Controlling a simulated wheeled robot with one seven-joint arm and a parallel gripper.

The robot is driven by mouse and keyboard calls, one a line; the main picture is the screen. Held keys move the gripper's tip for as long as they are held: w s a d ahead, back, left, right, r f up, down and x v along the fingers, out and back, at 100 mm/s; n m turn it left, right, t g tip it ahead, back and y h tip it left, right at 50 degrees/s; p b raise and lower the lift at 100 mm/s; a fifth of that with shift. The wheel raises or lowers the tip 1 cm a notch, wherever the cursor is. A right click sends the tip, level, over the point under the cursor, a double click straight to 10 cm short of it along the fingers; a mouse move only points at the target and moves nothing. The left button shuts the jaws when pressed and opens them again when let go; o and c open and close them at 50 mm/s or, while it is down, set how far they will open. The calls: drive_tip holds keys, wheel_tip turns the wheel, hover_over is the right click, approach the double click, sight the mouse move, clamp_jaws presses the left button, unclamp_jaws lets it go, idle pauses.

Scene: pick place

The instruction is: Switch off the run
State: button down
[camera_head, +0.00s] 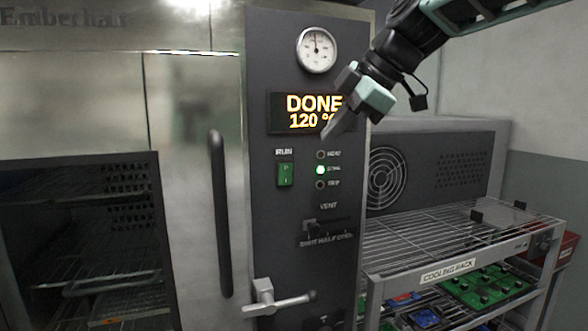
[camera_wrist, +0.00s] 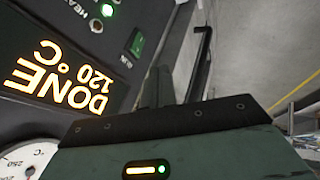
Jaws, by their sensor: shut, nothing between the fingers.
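The RUN switch (camera_head: 286,174) is a green rocker on the dark control panel (camera_head: 270,225), under its RUN label. I cannot tell which side of it is pressed in. It also shows in the wrist view (camera_wrist: 137,43). The display (camera_head: 292,108) reads DONE and 120 °C, its right end partly covered by my gripper. The middle of three lamps (camera_head: 320,170) glows green. My gripper (camera_head: 332,129) is shut and empty, in front of the panel, above and right of the switch and apart from it.
A dial gauge (camera_head: 317,50) sits above the display. A vent slider (camera_head: 311,226) and a lever handle (camera_head: 268,299) are lower on the panel. A long vertical handle (camera_head: 220,225) stands to the left. A cooling rack (camera_head: 447,269) with circuit boards stands at right.

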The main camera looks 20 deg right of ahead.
sight(294, 161)
drive_tip(key=w+a+f+p, duration=0.1)
drive_tip(key=w+f, duration=0.1)
drive_tip(key=w+a+f+p, duration=0.1)
drive_tip(key=w+f+p, duration=0.1)
drive_tip(key=w, duration=0.1)
drive_tip(key=w+a+f+p, duration=0.1)
drive_tip(key=w+a+f, duration=0.1)
drive_tip(key=f, duration=0.1)
drive_tip(key=shift+w+f, duration=0.1)
drive_tip(key=shift+w, duration=0.3)
drive_tip(key=shift+w+p, duration=0.4)
drive_tip(key=shift+w, duration=0.15)
